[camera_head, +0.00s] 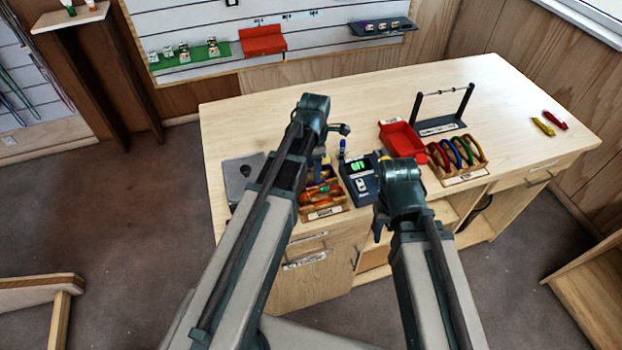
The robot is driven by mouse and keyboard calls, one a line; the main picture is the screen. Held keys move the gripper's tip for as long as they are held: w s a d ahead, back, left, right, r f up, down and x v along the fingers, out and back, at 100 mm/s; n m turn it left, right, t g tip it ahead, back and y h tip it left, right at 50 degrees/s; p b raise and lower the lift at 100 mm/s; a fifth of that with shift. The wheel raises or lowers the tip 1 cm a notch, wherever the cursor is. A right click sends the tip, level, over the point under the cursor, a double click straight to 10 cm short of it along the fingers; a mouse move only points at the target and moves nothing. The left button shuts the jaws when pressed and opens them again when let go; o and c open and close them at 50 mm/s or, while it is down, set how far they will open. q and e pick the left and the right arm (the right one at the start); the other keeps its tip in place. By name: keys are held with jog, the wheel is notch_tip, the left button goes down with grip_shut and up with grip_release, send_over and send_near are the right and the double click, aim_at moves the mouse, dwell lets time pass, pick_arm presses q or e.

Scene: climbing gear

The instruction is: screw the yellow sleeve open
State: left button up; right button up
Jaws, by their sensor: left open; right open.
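No yellow sleeve can be made out for certain. A small yellow item (543,126) lies at the right end of the wooden table (520,92), next to a red one (554,120). Several coloured rings or carabiners, one yellow-orange, stand in a wooden rack (465,179); their sleeves are too small to tell. My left gripper (321,160) is over the left part of the table, above a box of orange items. My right gripper (379,224) is at the table's front edge, left of the rack. Both are open and look empty; my arms hide much of their fingers.
A dark blue device with a green display (360,182) stands between my arms. A red tray (402,141) and a dark stand with a crossbar (441,126) are behind the rack. The table's back left and right are clear.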

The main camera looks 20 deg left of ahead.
pick_arm(q)
jog(key=shift+w+a, duration=0.3)
jog(key=shift+w, duration=0.1)
jog(key=shift+r, duration=0.15)
jog(key=shift+r+p, duration=1.25)
jog(key=shift+p, duration=0.2)
jog(key=shift+s+d, duration=0.45)
jog(key=shift+s, duration=0.2)
jog(key=shift+f, duration=0.1)
